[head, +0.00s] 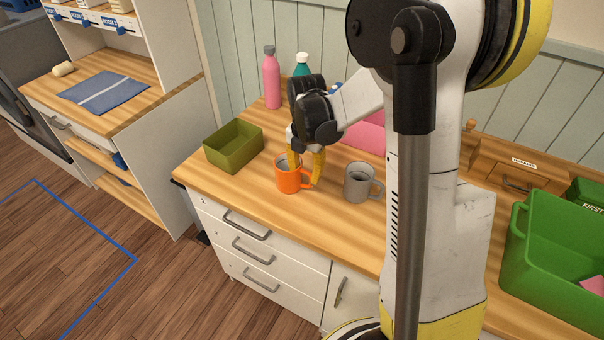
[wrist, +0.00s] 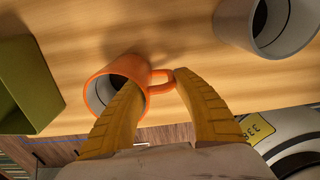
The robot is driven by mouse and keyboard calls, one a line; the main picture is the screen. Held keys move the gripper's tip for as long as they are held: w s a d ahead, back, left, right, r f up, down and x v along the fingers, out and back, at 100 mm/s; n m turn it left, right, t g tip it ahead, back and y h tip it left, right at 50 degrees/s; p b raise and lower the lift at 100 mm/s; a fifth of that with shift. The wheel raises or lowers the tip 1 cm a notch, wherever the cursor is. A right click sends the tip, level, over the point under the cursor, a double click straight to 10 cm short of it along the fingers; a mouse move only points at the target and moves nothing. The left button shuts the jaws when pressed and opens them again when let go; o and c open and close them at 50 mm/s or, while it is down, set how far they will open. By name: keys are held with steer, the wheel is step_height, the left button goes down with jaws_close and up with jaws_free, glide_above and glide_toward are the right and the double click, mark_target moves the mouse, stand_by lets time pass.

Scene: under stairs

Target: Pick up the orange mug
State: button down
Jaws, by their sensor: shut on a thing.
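The orange mug (head: 287,182) is upright at the front edge of the wooden counter, with its handle to the right. My gripper (head: 305,172) points down at it and is shut on it. In the wrist view, one yellow finger overlaps the rim of the mug (wrist: 96,79) and the other is at the outer side of the handle. The fingers of my gripper (wrist: 156,84) have the mug's wall and handle between them. I cannot tell whether the mug's base touches the counter.
A grey mug (head: 357,182) stands close on the right. An olive-green bin (head: 233,158) is on the left. A pink bottle (head: 271,82) and a teal bottle (head: 301,66) stand behind. A large green crate (head: 545,255) is at far right.

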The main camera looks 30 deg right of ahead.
steer(key=shift+r, duration=0.55)
steer(key=r+p, duration=0.1)
steer(key=r, duration=0.2)
steer(key=shift+s+d+r+p, duration=0.15)
steer(key=shift+s+d+p, duration=0.05)
steer(key=shift+p, duration=0.15)
steer(key=s+d+r+p, duration=0.3)
steer(key=s+d+r, duration=0.3)
steer(key=s+d, duration=0.1)
steer(key=shift+s+r, duration=0.2)
steer(key=shift+s, duration=0.55)
steer(key=c, duration=1.8)
jaws_free()
jaws_close()
